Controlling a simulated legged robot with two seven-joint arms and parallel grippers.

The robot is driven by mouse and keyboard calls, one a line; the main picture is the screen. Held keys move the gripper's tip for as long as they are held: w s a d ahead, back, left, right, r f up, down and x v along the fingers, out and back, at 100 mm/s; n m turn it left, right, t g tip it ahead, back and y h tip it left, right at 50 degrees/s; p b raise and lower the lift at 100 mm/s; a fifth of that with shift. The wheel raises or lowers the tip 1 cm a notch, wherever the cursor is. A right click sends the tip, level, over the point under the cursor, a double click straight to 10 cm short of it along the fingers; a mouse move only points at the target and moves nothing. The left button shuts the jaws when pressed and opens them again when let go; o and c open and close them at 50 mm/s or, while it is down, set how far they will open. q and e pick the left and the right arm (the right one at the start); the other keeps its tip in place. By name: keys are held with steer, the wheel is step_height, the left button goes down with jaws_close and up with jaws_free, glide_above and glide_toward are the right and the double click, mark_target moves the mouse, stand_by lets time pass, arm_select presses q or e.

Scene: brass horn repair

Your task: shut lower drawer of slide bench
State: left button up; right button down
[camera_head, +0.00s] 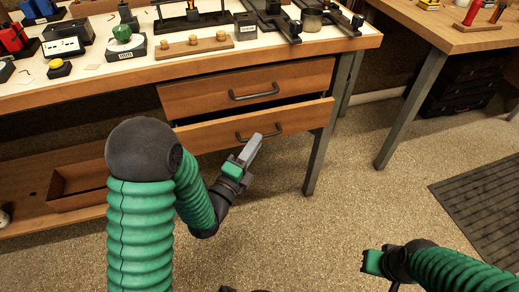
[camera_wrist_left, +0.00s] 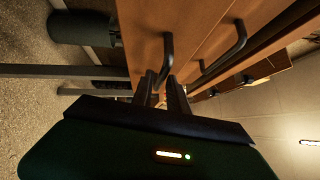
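The slide bench (camera_head: 330,50) has two wooden drawers. The upper drawer (camera_head: 215,90) looks closed. The lower drawer (camera_head: 305,117) stands out a little, with a dark gap above its front. My left gripper (camera_head: 256,141) is in front of the lower drawer, close to its dark handle. In the left wrist view, the lower handle (camera_wrist_left: 168,55) reaches down towards the gap between my left fingers (camera_wrist_left: 162,82), which are apart. I cannot tell whether they touch it. The upper handle (camera_wrist_left: 236,40) is farther right. My right gripper (camera_head: 375,262) is low at the right, away from the bench; its fingers are unclear.
The bench top holds several tools, blocks and a wooden peg strip (camera_head: 190,46). An open wooden box (camera_head: 75,200) sits on the low shelf at the left. A second table (camera_head: 430,30) stands at the right. The floor right of the drawers is clear up to a dark mat (camera_head: 485,205).

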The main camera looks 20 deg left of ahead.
arm_select(q)
steer(key=shift+x, duration=1.55)
steer(key=shift+r, duration=0.1)
jaws_close()
steer(key=shift+f, duration=0.2)
